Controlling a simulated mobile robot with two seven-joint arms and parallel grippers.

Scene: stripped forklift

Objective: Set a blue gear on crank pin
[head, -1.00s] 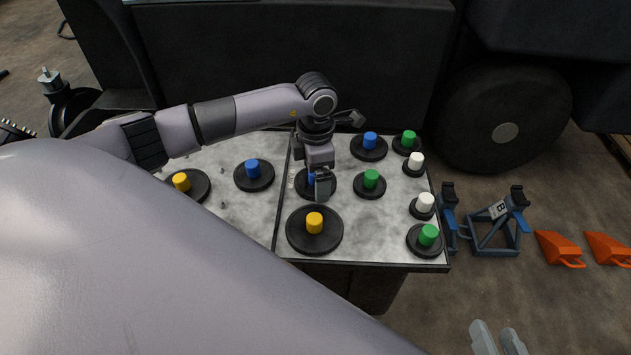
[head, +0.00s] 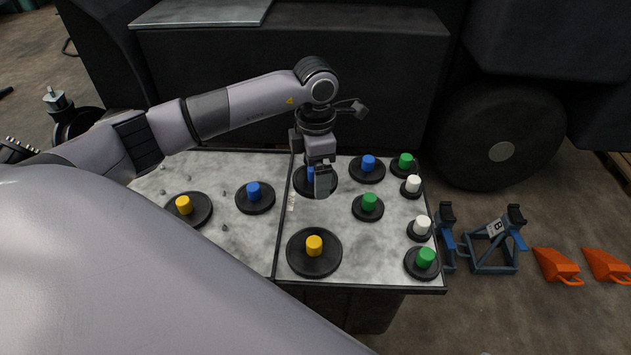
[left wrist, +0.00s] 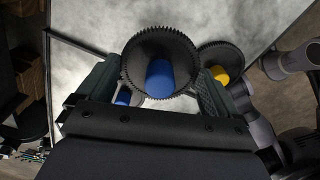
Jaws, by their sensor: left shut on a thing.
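My left gripper (head: 323,182) is shut on a gear with a blue hub and holds it over the back middle of the metal plate. This blue gear (head: 303,184) is partly hidden by the fingers; the left wrist view shows its toothed black rim and blue hub (left wrist: 159,78) between the fingers. Other blue gears stand at the left (head: 254,197) and back right (head: 367,168). Small grey pins (head: 224,193) stick up from the left half of the plate; I cannot tell which is the crank pin.
Yellow gears stand at the front middle (head: 314,255) and left (head: 186,208). Green gears (head: 368,207) and white gears (head: 419,228) fill the right side. A dark seam (head: 280,235) splits the plate. Blue stands (head: 492,245) and orange scoops (head: 558,265) lie on the floor right.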

